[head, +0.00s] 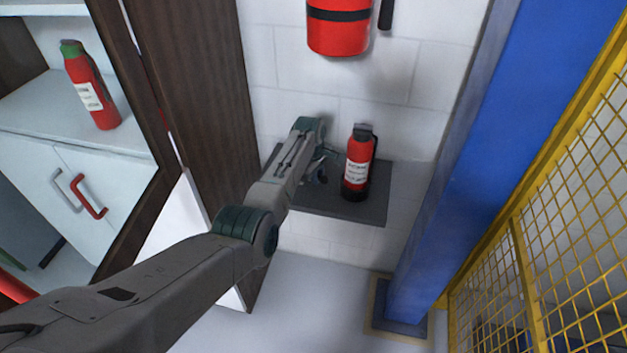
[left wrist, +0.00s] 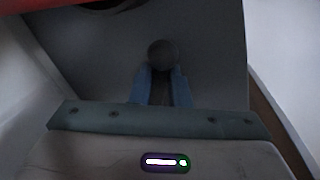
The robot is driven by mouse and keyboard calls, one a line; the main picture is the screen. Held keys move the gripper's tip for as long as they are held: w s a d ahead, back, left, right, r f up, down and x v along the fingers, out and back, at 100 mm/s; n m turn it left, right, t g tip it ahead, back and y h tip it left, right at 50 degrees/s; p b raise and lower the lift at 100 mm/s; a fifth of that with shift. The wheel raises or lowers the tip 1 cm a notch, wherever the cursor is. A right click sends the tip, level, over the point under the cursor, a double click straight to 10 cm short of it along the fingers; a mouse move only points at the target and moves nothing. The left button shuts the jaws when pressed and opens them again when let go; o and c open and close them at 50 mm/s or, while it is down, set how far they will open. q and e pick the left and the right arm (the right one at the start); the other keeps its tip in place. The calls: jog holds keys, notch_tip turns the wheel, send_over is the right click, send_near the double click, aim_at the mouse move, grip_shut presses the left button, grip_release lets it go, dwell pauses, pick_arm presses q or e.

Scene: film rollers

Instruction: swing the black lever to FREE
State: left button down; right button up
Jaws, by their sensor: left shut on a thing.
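My left arm reaches to a dark grey wall shelf (head: 340,207), and its gripper (head: 322,170) is just left of a red fire extinguisher (head: 357,165). In the left wrist view, the left gripper (left wrist: 162,88) has its blue fingers close together on a dark round knob (left wrist: 162,53), which looks like the end of the black lever. The rest of the lever is hidden behind the fingers and my arm. I see no FREE marking. My right gripper is not in view.
Another red extinguisher (head: 338,28) hangs on the white wall above. A dark wooden panel (head: 195,80) stands left of my arm. A blue column (head: 480,150) and yellow mesh fence (head: 530,240) are at right. A cabinet (head: 75,180) is at left.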

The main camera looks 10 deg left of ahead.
pick_arm(q)
jog(key=shift+w+d+n, duration=0.2)
jog(key=shift+n, duration=0.2)
jog(key=c, duration=1.4)
grip_release()
jog(key=shift+o, duration=0.2)
notch_tip(320, 180, up, 11)
jog(key=s+a, duration=0.1)
jog(key=shift+s+f+b, duration=0.15)
jog(key=shift+s+b, duration=0.2)
jog(key=shift+b, duration=0.05)
jog(key=shift+f, duration=0.1)
